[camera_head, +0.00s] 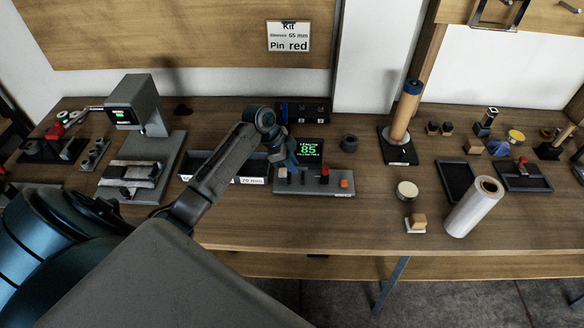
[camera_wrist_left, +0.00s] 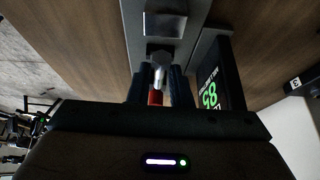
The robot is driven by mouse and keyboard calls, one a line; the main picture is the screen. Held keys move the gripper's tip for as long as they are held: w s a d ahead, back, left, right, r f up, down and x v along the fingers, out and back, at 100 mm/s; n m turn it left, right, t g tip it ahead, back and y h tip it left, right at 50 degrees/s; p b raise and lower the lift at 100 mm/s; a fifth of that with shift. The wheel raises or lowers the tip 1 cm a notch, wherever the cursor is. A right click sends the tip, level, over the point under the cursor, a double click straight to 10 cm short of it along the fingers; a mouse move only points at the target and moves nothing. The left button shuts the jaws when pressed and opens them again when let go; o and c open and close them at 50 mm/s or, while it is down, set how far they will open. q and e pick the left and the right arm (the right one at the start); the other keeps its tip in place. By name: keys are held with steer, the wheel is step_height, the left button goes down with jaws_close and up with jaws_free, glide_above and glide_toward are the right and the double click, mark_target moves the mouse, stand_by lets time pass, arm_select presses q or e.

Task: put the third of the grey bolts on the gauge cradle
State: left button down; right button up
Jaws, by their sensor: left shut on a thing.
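My left gripper (camera_head: 291,162) is over the left part of the gauge, a grey base (camera_head: 312,187) with a dark screen (camera_head: 309,150) reading a green 85. In the left wrist view my left gripper (camera_wrist_left: 158,88) has its two dark fingers shut on a shiny grey bolt (camera_wrist_left: 160,72). The bolt's end is over the grey gauge base, near a dark block; I cannot tell whether it touches the cradle. The head view does not show the bolt clearly. A red part (camera_head: 324,172) stands on the gauge base. My right gripper is not in view.
A dark tray (camera_head: 197,166) lies left of the gauge, partly behind my arm. A grey machine (camera_head: 140,100) stands farther left, beside a small rack (camera_head: 95,155). A dark ring (camera_head: 349,143), a post (camera_head: 404,115) and a white roll (camera_head: 472,208) are to the right.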

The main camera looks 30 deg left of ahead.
arm_select(q)
steer(key=shift+f+p, duration=0.3)
step_height(320, 180, down, 2)
steer(key=shift+f+p, duration=0.15)
steer(key=shift+p, duration=0.4)
steer(key=shift+f, duration=0.25)
steer(key=shift+f, duration=0.1)
steer(key=shift+f, duration=0.1)
steer(key=c, duration=1.3)
jaws_free()
